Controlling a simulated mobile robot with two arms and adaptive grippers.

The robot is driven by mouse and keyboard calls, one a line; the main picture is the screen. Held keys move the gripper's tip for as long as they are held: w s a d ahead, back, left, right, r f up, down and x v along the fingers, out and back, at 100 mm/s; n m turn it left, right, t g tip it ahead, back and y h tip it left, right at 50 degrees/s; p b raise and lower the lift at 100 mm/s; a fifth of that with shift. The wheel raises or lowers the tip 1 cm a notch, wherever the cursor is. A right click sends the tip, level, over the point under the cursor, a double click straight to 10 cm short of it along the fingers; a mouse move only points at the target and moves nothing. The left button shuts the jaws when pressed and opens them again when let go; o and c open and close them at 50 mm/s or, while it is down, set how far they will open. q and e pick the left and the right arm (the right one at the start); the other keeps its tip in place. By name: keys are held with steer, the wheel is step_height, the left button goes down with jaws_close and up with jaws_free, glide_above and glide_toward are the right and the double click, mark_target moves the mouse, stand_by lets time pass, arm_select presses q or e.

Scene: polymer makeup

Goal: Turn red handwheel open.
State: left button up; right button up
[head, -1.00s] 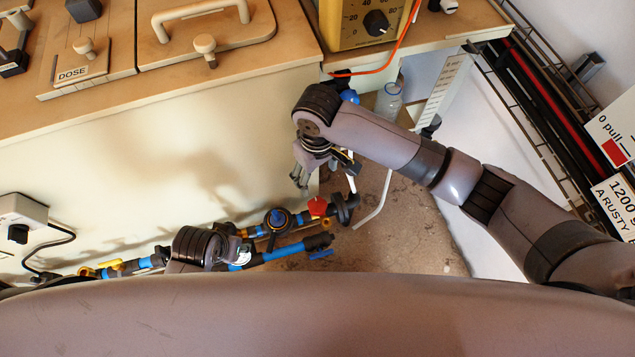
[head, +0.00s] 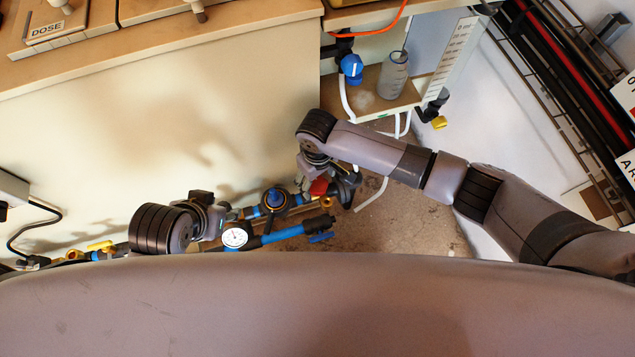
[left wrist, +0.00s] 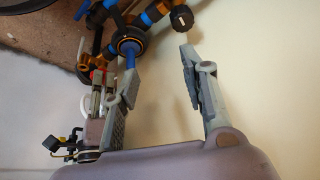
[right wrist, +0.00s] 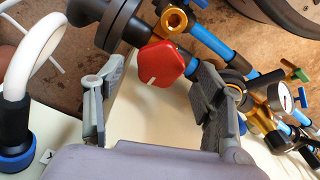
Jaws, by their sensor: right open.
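The red handwheel (head: 319,186) sits on the pipe assembly by the cream cabinet wall, partly hidden by my right gripper (head: 308,180). In the right wrist view the handwheel (right wrist: 162,63) is red with a white mark. My right gripper (right wrist: 160,82) is open, with one finger on each side of the handwheel in the picture. I cannot tell whether the fingers touch it. My left gripper (left wrist: 160,72) is open and empty in the left wrist view, facing the cream wall near the pipes. In the head view my left gripper (head: 212,212) is partly hidden by its own wrist.
A white hose (right wrist: 37,45) curves beside my right gripper. A clear bottle (head: 393,75) stands on a shelf behind. Brown floor is open right of the pipes.

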step_height(320, 180, down, 2)
steer(key=shift+b, duration=0.3)
arm_select(q)
steer(key=w, duration=0.1)
steer(key=w+d+r+t, duration=0.1)
steer(key=w, duration=0.1)
steer(key=w+t, duration=0.1)
steer(key=shift+w+d+r+h, duration=0.15)
steer(key=shift+d+r+h, duration=0.05)
steer(key=shift+r+h, duration=0.15)
arm_select(e)
steer(key=c, duration=1.2)
steer(key=shift+o, duration=0.2)
